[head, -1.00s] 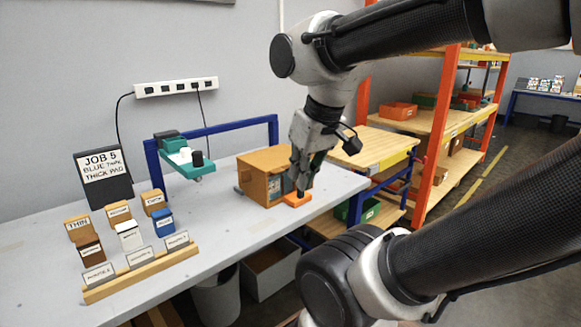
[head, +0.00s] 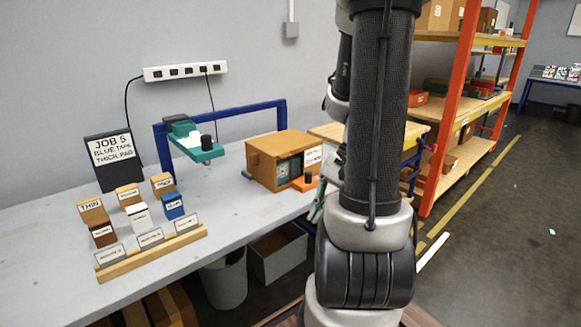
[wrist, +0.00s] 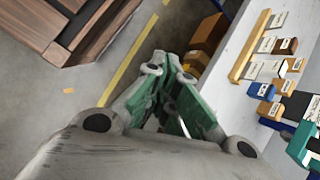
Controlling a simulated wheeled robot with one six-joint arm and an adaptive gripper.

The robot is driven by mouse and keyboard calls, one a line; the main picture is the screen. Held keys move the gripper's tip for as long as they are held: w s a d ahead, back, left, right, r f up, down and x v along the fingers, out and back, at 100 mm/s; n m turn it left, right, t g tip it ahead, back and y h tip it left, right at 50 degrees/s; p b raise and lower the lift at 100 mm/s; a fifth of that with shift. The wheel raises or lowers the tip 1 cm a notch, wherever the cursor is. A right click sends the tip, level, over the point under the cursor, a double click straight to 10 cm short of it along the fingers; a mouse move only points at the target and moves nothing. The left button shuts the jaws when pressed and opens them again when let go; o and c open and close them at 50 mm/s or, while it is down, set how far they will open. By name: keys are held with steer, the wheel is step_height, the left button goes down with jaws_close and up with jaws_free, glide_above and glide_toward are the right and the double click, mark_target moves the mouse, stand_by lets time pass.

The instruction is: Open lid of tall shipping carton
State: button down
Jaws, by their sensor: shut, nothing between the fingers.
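Brown cardboard cartons stand under the workbench at the lower left of the head view (head: 170,306), cut off by the bottom edge. Brown cartons also show in the wrist view (wrist: 208,34), beyond my fingers beside the bench. I cannot tell which is the tall shipping carton, nor how its lid stands. My gripper (wrist: 165,66), with green finger pads, is shut and empty in the wrist view, above the floor and apart from the cartons. In the head view it is mostly hidden behind my arm.
The grey workbench (head: 60,250) carries labelled blocks, a wooden rack (head: 150,252), a green plotter head (head: 195,145) and an orange-brown box (head: 272,165). A grey bin (head: 225,280) and an open box (head: 278,258) stand below.

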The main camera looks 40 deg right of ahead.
steer(key=w+d+f+m+t+h, duration=0.1)
steer(key=w+d+f+m+t, duration=0.35)
steer(key=w+m, duration=0.4)
steer(key=w+d+f+m+t, duration=0.4)
steer(key=w+m+t, duration=0.2)
steer(key=w+m, duration=0.25)
steer(key=w+d+r+m+t+h, duration=0.2)
steer(key=w+d+m+t+h, duration=0.1)
steer(key=w+d+m+h, duration=0.25)
steer(key=shift+y, duration=0.75)
steer(key=x, duration=0.3)
steer(key=d+x, duration=0.1)
steer(key=x, duration=0.5)
steer(key=shift+d, duration=0.15)
steer(key=r, duration=0.3)
steer(key=shift+w, duration=0.3)
steer(key=shift+r, duration=0.4)
